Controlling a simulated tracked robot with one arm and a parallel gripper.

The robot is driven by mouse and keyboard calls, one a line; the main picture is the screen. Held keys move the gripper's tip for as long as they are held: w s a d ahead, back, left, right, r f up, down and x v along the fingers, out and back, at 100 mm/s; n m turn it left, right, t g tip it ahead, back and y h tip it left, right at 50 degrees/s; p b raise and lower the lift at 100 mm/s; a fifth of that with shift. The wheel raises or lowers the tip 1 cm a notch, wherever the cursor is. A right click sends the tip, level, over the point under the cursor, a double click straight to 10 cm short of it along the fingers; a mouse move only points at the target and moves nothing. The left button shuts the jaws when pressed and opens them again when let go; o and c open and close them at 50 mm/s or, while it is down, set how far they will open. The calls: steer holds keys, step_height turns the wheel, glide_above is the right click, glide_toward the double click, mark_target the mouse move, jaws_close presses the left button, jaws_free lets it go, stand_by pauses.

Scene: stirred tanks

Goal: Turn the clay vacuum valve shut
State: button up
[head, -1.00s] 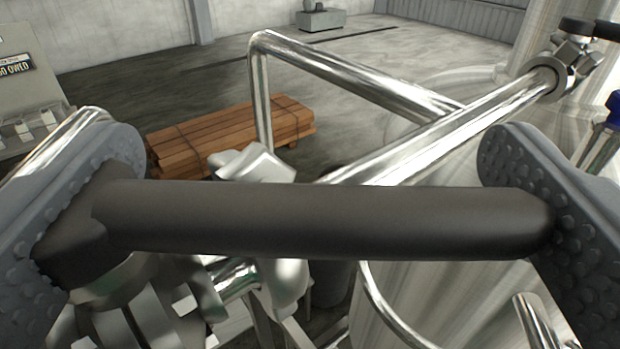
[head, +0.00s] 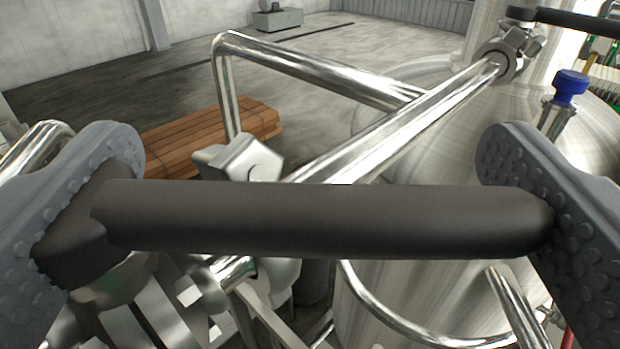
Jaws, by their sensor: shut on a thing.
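A dark grey-brown lever handle (head: 330,219), which I take for the clay vacuum valve's, lies level across the middle of the head view. My gripper (head: 312,185) is shut on it lengthwise, with one grey studded finger against its left end and the other against its rounded right end. The handle joins a metal valve body (head: 110,285) at lower left, partly hidden by the left finger and the handle. I cannot see the valve's inside.
Shiny bent pipes (head: 320,72) run just behind the handle. A steel tank (head: 400,290) stands at right, with a blue-topped fitting (head: 570,85) and another valve with a black handle (head: 580,23). Stacked brown planks (head: 185,140) lie on the floor behind.

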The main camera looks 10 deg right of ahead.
mark_target(309, 255)
steer(key=o, duration=1)
steer(key=shift+s, duration=0.15)
steer(key=shift+o, duration=0.2)
steer(key=shift+b+v, duration=1)
steer(key=shift+v, duration=0.75)
steer(key=b+v, duration=0.3)
steer(key=v, duration=0.7)
steer(key=shift+s, duration=0.1)
